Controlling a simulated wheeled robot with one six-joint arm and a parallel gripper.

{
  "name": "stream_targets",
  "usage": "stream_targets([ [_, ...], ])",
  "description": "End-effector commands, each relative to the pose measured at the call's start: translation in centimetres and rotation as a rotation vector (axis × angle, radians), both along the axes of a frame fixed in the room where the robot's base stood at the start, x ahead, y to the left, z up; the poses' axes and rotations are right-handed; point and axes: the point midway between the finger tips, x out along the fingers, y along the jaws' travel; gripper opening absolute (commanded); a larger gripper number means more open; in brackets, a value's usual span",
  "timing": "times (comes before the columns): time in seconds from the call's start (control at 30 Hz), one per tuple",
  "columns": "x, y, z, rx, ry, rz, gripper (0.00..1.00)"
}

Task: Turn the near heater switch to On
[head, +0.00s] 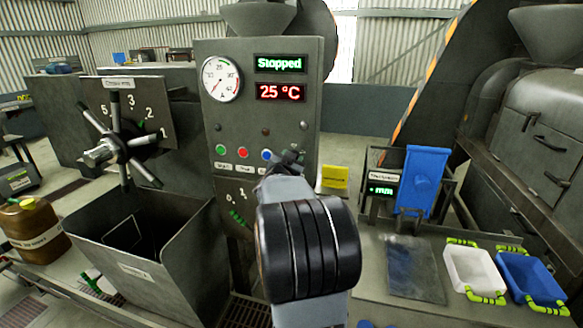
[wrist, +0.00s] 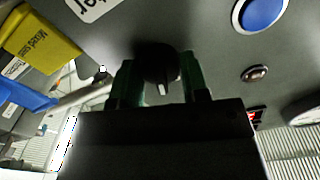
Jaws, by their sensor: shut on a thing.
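The near heater switch is a dark round knob (wrist: 160,62) with a pale pointer mark, on the grey control panel (head: 225,115). In the wrist view, it sits between the two dark green fingers of my gripper (wrist: 161,85), which is shut on it. In the head view, my gripper (head: 285,160) reaches the panel's lower right and hides the knob. A white label (wrist: 93,7) ending in "ter" is partly visible near the knob. Whether the pointer is at On or Off cannot be read.
The panel display (head: 279,63) reads "Stopped" and the red one (head: 280,92) 25 °C. A blue button (wrist: 262,13) is close to my gripper. A yellow tag (head: 335,177) stands right of the panel. A numbered handwheel (head: 118,145) and open metal hopper (head: 185,245) are left.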

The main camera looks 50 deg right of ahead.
Motion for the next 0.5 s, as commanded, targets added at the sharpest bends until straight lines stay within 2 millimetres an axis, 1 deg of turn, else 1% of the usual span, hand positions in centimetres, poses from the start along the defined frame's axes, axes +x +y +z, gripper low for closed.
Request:
stream_targets([
  [0.03, -0.03, 0.0, -0.49, 0.018, -0.041, 0.0, 0.18],
  [0.5, -0.01, -0.01, -0.39, 0.216, -0.416, 0.0, 0.18],
])
